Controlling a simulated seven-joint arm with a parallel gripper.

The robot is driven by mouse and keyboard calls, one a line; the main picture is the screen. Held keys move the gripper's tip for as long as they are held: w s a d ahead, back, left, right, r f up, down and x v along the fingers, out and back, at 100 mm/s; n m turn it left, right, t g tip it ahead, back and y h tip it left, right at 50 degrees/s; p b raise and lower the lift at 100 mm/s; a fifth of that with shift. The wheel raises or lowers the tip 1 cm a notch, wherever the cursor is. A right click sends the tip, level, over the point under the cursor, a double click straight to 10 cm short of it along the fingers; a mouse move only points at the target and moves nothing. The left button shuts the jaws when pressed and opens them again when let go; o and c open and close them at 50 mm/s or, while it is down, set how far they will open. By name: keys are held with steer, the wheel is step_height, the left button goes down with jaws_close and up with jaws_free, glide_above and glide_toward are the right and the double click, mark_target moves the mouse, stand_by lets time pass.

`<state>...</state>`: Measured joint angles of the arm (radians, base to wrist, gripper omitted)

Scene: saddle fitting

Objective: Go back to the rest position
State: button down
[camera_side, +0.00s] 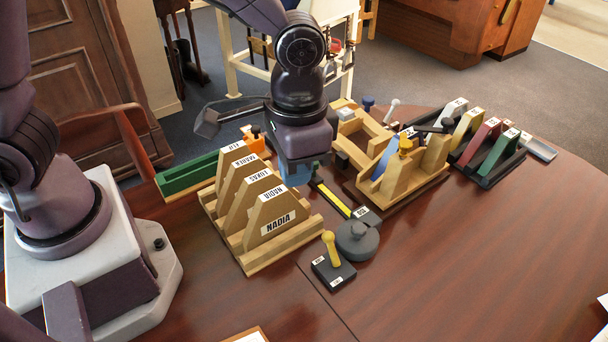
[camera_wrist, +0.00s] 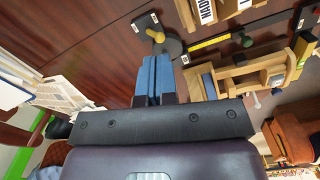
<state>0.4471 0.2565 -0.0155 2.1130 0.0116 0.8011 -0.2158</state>
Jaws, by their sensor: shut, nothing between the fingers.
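My gripper (camera_side: 295,176) is shut and empty, with its blue fingers pressed together. In the side view it hangs above the table, by the right end of the wooden rack with name labels (camera_side: 272,228). In the wrist view the shut blue fingers (camera_wrist: 153,78) point toward the table top. The wooden saddle fixture (camera_side: 418,172) stands to the right of my gripper, with a blue piece and a yellow knob in it. The fingers look clear of the things around them, though the exact height cannot be told.
A black block with a yellow lever (camera_side: 331,262) and a round dark grey weight (camera_side: 357,241) sit in front. A green trough (camera_side: 188,174) lies behind the rack. A dark rack with coloured labelled plates (camera_side: 490,148) stands at the far right.

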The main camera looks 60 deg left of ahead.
steer(key=s+a+r+n+t, duration=0.1)
steer(key=s+a+r+t, duration=0.2)
steer(key=s+a+r, duration=0.2)
steer(key=s+a+r+n+t, duration=0.2)
steer(key=s+a+r+t, duration=0.1)
steer(key=a+r, duration=0.6)
steer(key=shift+s+a+r, duration=0.25)
steer(key=shift+s, duration=0.6)
